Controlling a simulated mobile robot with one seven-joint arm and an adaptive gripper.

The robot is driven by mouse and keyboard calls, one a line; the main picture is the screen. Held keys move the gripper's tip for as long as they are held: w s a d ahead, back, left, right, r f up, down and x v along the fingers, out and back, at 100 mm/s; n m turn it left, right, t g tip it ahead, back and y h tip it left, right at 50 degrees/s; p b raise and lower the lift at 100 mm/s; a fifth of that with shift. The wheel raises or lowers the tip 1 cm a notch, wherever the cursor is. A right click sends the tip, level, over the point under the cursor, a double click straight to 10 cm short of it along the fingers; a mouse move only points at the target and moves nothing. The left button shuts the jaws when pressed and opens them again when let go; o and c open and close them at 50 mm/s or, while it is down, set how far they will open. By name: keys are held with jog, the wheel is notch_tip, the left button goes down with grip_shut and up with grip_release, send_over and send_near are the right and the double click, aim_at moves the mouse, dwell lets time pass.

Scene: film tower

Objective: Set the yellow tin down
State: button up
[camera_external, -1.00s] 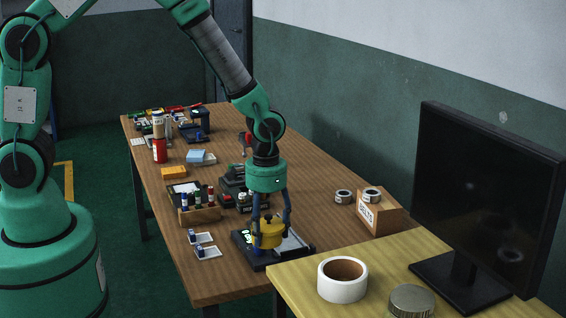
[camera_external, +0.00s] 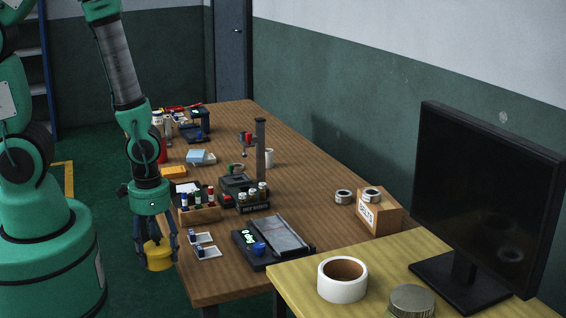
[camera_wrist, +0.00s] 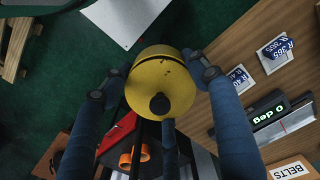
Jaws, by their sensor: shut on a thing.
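The yellow tin (camera_external: 160,258) is a short round can with a dark knob. My gripper (camera_external: 156,243) is shut on it, a finger on either side, and holds it off the near left side of the wooden table (camera_external: 225,284), past the edge. In the wrist view, the tin (camera_wrist: 150,75) sits between the blue fingers of my gripper (camera_wrist: 157,80), with green floor and dark items below it. I cannot tell its exact height, and its underside is hidden.
Below the tin in the wrist view are an orange tape roll (camera_wrist: 133,154) and a red item (camera_wrist: 117,133). A black angle device (camera_external: 270,264), small label cards (camera_external: 207,252) and a bottle rack (camera_external: 201,214) stand near the table edge. A white panel (camera_wrist: 122,18) lies beyond.

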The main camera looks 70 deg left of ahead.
jog(key=shift+s, duration=0.2)
jog(key=w+b, duration=0.1)
jog(key=w, duration=0.4)
jog(key=w+d+f, duration=0.1)
jog(key=w, duration=0.4)
jog(key=w+d+b, duration=0.1)
jog(key=w, duration=0.5)
jog(key=shift+f+b, duration=0.25)
jog(key=shift+b, duration=0.1)
jog(key=shift+f+b, duration=0.65)
jog(key=shift+f, duration=1.1)
